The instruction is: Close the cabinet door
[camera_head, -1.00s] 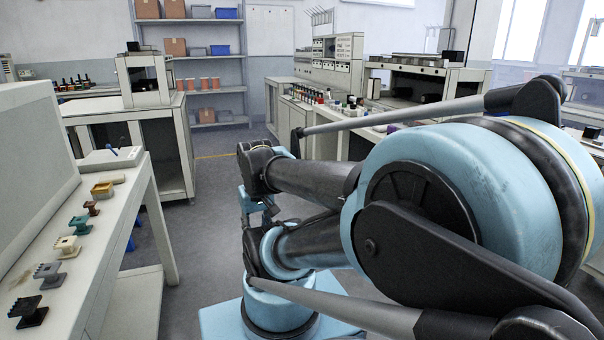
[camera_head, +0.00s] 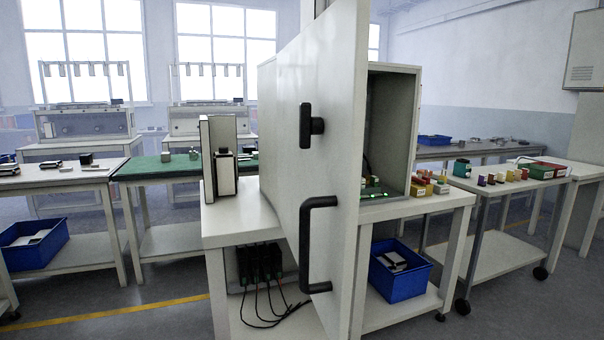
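The cabinet (camera_head: 408,120) is a light grey box standing on a white workbench. Its white door (camera_head: 300,90) is open and swung toward me, showing part of the inside, with a small green light low within. The door carries a black latch knob (camera_head: 311,126) and, lower down, a black bar handle (camera_head: 309,245). The door hides part of the cabinet and the bench. My gripper is not in view.
The workbench (camera_head: 235,222) has a lower shelf with a blue bin (camera_head: 400,270) and black cables. Coloured connectors (camera_head: 432,183) lie right of the cabinet. A wheeled table (camera_head: 510,245) stands at right. Floor with a yellow line (camera_head: 110,315) is clear at front left.

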